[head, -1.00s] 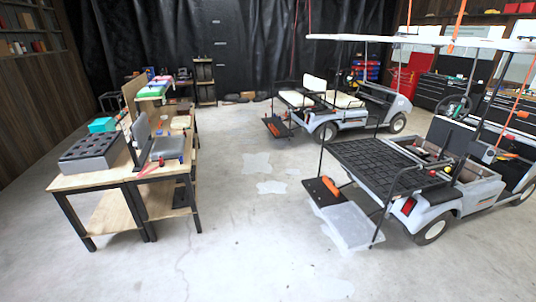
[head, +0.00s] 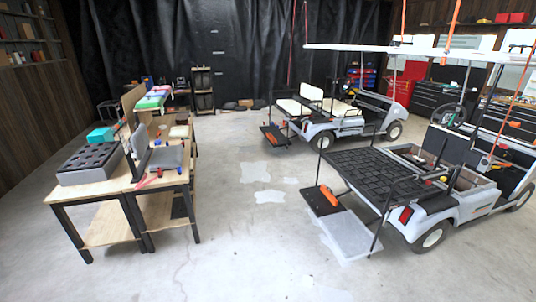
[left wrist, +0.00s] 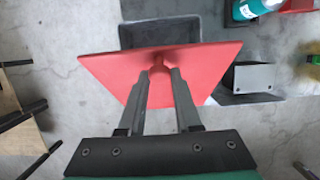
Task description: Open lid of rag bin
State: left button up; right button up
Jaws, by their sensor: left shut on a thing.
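The red square lid (left wrist: 205,62) fills the middle of the left wrist view. My left gripper (left wrist: 159,70) is shut on the small red knob at its centre. The dark grey rag bin (left wrist: 160,24) shows past the lid's far edge, and the lid hides its near part. The lid sits off-centre from the bin, toward the camera. I cannot tell how high it is above the rim. I cannot make out the bin or either gripper in the head view.
In the left wrist view, a teal bottle (left wrist: 250,8) and a dark grey box (left wrist: 248,78) are at the right. The head view shows a workbench (head: 92,190) at left, two golf carts at right, and open concrete floor (head: 250,245) between.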

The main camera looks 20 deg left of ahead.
pick_arm(q)
jog(key=shift+s+a+r+p, duration=0.75)
jog(key=shift+s+a+r, duration=0.2)
jog(key=shift+a, duration=0.25)
jog(key=o, duration=0.9)
notch_tip(320, 180, up, 8)
jog(key=p, duration=0.8)
